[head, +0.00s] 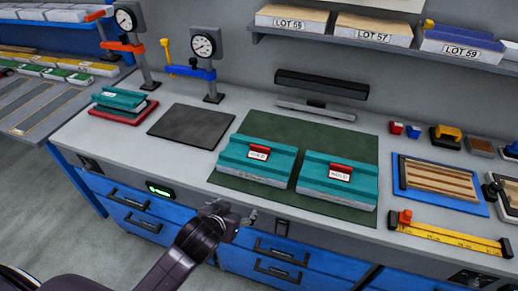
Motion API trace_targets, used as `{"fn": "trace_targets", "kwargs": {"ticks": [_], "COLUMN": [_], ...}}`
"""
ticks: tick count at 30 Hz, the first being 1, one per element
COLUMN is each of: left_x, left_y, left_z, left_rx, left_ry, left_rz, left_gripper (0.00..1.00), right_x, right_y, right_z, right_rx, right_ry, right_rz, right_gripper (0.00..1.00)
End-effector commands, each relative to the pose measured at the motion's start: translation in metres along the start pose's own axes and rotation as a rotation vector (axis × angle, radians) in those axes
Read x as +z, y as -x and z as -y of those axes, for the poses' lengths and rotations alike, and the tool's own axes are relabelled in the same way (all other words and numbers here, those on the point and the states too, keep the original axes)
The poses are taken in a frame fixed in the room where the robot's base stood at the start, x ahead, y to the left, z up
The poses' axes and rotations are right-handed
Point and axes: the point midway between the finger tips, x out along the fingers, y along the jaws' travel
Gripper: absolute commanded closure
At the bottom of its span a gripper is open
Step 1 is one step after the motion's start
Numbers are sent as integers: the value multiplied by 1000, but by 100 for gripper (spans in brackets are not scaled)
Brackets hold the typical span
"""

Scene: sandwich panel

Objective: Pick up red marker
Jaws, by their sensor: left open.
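Two teal-topped panels lie side by side on the dark green mat (232,183): the left panel (240,158) and the right panel (318,185). Each carries a red marker with a white lettered tag: one red marker (260,148) on the left panel, another red marker (342,167) on the right panel. The right tag seems to read HOLD; the left tag is too blurred to read. My left gripper (234,210) is open and empty at the bench's front edge, nearer than the left panel and apart from both markers. My right gripper is out of view.
A teal piece (120,98) rests on a red-edged stack at left, beside a dark pad (190,126). Two dial gauges (203,45) stand behind. A small red block (396,127), a blue tray (400,185) and a yellow rule (452,237) are at right. A shelf (345,38) hangs above.

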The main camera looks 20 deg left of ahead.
Motion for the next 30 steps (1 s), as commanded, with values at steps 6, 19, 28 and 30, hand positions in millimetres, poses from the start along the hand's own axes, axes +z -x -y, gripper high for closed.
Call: {"fn": "trace_targets", "kwargs": {"ticks": [6,19,28,30], "left_x": [-101,-154,-162,-166], "left_y": [-30,-57,-72,-79], "left_z": [5,4,2,2], "left_rx": [15,45,45,44], "left_ry": [29,43,42,42], "left_rz": [-259,-376,-375,-373], "left_gripper": [29,29,29,29], "right_x": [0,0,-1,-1], "right_y": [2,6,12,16], "right_z": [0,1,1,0], "right_rx": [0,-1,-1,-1], "right_ry": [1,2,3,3], "right_rz": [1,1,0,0], "right_gripper": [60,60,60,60]}}
